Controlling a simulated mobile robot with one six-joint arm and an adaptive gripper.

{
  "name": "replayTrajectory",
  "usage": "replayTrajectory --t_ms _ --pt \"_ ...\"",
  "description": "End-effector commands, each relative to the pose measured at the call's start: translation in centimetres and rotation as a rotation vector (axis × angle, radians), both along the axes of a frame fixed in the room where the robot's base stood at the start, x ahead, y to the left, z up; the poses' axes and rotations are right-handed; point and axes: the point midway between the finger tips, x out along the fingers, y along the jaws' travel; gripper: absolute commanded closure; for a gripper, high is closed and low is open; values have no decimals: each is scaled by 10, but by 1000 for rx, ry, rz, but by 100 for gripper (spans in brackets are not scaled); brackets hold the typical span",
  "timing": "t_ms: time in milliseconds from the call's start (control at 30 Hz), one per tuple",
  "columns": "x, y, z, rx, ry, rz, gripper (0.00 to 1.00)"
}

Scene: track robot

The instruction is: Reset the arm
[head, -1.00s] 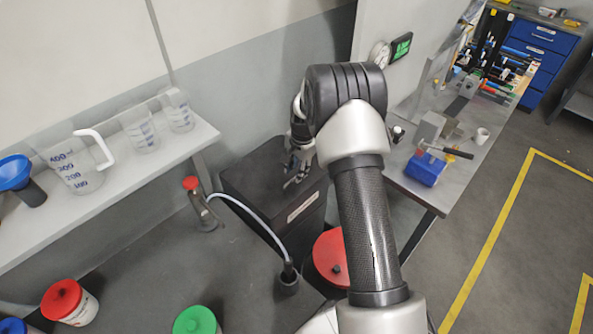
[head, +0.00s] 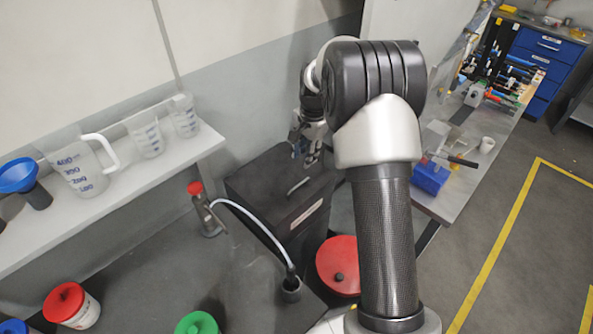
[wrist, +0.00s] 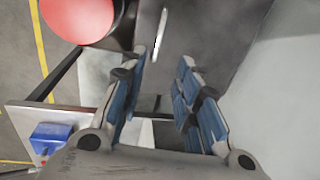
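My arm rises from the lower right of the head view and bends over at a black elbow joint. My gripper (head: 312,158) hangs beyond the elbow, above the black cabinet (head: 262,185); the arm partly hides it. In the wrist view, my gripper's two blue-padded fingers (wrist: 160,95) stand apart with nothing between them. The cabinet top and its pale handle slot show past the fingertips.
A shelf (head: 130,185) with measuring jugs and a blue funnel (head: 18,176) runs along the left wall. A red-lidded container (head: 338,265) stands by the cabinet. A bench (head: 458,190) on the right holds a blue box (head: 430,178). Yellow-lined floor lies open at right.

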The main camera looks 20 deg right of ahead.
Motion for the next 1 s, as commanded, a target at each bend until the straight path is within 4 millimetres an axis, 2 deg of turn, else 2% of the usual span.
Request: replayTrajectory --t_ms 167,267,367,467,600,700,833,1000 --pt "0 0 0 0 0 1 70" --pt "-2 3 7 -4 -7 15 70" --pt "-11 12 24 -17 -22 64 70" --pt "-29 27 51 -38 -46 149 70" --pt "-65 51 89 -74 -82 290 70" --pt "-95 67 110 -102 -106 389 70" --pt "-138 86 129 -141 -138 519 70" --pt "-197 107 141 -193 -179 686 70"
